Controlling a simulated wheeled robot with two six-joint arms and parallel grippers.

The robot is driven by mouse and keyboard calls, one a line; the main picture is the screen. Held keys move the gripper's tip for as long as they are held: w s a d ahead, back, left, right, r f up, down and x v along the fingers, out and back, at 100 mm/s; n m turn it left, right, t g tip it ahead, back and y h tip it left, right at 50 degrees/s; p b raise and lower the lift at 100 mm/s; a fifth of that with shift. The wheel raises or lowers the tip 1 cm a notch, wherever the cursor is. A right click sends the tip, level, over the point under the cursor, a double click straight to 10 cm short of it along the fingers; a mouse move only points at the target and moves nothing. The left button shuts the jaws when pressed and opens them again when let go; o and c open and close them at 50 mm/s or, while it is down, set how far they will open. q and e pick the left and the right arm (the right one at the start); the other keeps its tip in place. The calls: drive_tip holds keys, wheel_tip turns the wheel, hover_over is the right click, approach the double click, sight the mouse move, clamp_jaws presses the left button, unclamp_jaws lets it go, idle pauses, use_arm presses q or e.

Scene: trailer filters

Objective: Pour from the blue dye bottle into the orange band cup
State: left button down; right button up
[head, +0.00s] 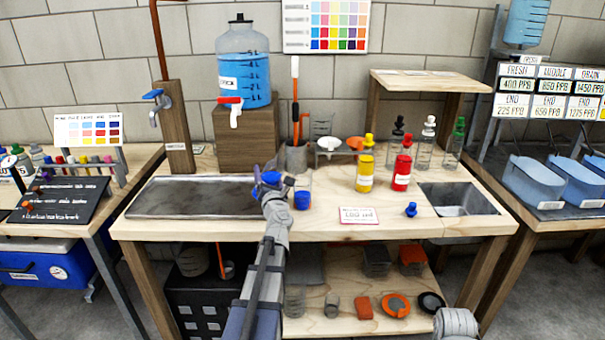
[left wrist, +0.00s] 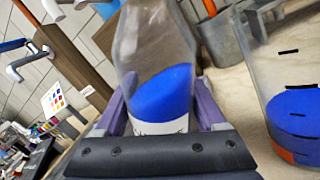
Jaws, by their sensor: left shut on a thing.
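My left gripper (head: 270,190) is shut on the blue dye bottle (left wrist: 155,50), a clear bottle with blue liquid low inside and a white label. In the left wrist view the liquid surface slants across the bottle. The bottle's mouth is out of that frame. In the head view the bottle (head: 271,178) is small and partly hidden by my gripper. The orange band cup (head: 302,198) stands just right of it on the table, with blue liquid inside. In the left wrist view the cup (left wrist: 285,75) shows black marks and some orange low down. No stream is visible.
A blue stopper (head: 410,210) and a volume card (head: 358,215) lie at the table's front. Yellow (head: 364,172) and red (head: 402,172) bottles stand to the right. A grey tray (head: 160,198) lies left, and a metal beaker (head: 296,155) stands behind the cup.

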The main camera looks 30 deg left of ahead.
use_arm(q)
drive_tip(key=shift+d+m+t, duration=0.1)
drive_tip(key=shift+m+t, duration=0.2)
drive_tip(key=shift+m, duration=0.5)
drive_tip(key=shift+a+r+m, duration=0.2)
drive_tip(key=shift+r+m, duration=0.6)
drive_tip(key=shift+m, duration=0.3)
drive_tip(key=shift+s+a+f+m, duration=0.1)
drive_tip(key=shift+s+f+m, duration=0.05)
drive_tip(key=shift+m, duration=0.15)
drive_tip(key=shift+t, duration=0.3)
drive_tip(key=shift+s+a+m+h, duration=0.1)
drive_tip(key=shift+a+m+h, duration=0.15)
drive_tip(key=shift+m, duration=0.45)
drive_tip(key=shift+s+a+r+m+t+p, duration=0.2)
drive_tip(key=shift+r+m+p, duration=0.25)
drive_tip(key=shift+r+m, duration=0.3)
drive_tip(key=shift+a+r+m+t+p, duration=0.1)
drive_tip(key=shift+r+m+t+p, duration=0.3)
drive_tip(key=shift+m, duration=0.45)
idle(1.4)
drive_tip(key=shift+d+r+m+h+p, duration=0.1)
drive_tip(key=shift+r+m+h+p, duration=0.4)
drive_tip(key=shift+r+m, duration=0.3)
idle(1.0)
